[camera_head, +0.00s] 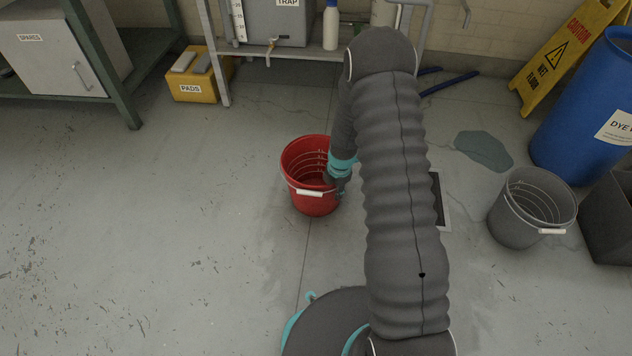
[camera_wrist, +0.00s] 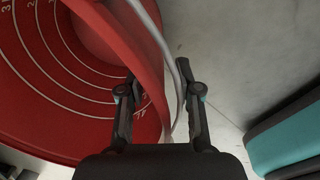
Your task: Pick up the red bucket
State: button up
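The red bucket (camera_head: 308,203) stands upright on the grey floor in the middle of the head view, with a wire handle and a white grip hanging at its front. My gripper (camera_head: 335,184) is at the bucket's right rim, partly hidden by my wrist. In the wrist view the bucket (camera_wrist: 30,115) fills the left side, with pale measuring rings inside. My gripper (camera_wrist: 157,72) is open, its fingers straddling the rim and the wire handle: one finger on the inner side, the other outside. A gap shows between the outer finger and the rim.
A grey bucket (camera_head: 515,222) and a blue drum (camera_head: 575,135) stand at the right, near a yellow wet-floor sign (camera_head: 560,60). A puddle (camera_head: 483,150) lies on the floor. A yellow pads box (camera_head: 195,88) stands by the shelf at the back. The left floor is clear.

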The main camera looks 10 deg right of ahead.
jog(key=shift+w+f, duration=0.1)
jog(key=shift+f, duration=0.35)
grip_shut()
jog(key=shift+r, duration=0.1)
